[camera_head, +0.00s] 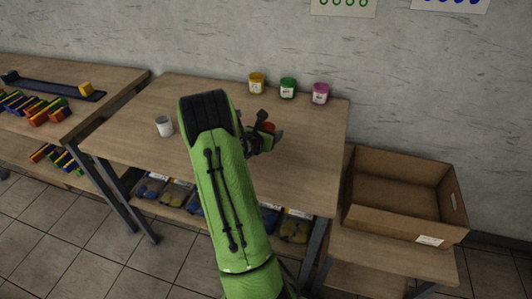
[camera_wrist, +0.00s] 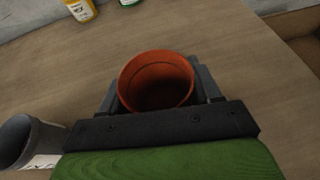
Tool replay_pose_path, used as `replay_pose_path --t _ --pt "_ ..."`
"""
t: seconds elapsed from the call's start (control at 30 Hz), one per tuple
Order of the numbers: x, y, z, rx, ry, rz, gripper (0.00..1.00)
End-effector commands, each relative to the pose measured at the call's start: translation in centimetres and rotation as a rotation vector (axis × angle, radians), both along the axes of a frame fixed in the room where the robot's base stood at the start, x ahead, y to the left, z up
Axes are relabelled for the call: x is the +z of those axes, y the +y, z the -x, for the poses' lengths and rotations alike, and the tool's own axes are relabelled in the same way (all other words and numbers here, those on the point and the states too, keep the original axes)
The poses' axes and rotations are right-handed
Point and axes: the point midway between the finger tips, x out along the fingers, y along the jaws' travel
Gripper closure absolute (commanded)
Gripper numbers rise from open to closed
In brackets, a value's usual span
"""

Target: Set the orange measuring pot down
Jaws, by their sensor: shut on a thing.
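The orange measuring pot (camera_wrist: 143,67) is held upright between the fingers of my gripper (camera_wrist: 156,88) in the wrist view. Its open mouth faces the camera and it looks empty, though its inside is dark. In the head view a small bit of the orange pot (camera_head: 268,127) shows beside the dark fingers of my gripper (camera_head: 262,134), over the middle of the wooden table (camera_head: 305,150). My gripper is shut on the pot. The pot's base is hidden, so I cannot tell whether it touches the table top.
A pale cup (camera_head: 164,127) stands at the table's left; a grey cup (camera_wrist: 24,142) shows at the wrist view's left. Yellow (camera_head: 257,83), green (camera_head: 288,88) and pink (camera_head: 320,93) jars line the back edge. A cardboard box (camera_head: 375,218) is at the right. The table's right side is clear.

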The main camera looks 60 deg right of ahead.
Motion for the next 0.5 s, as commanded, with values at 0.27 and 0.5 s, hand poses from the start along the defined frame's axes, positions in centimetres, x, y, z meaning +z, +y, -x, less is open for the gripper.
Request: replay_pose_path --t 0.27,0.5 --pt "-4.8 0.0 0.1 -0.001 0.002 0.0 0.69" --pt "-5.8 0.0 0.0 -0.002 -0.001 0.003 0.69"
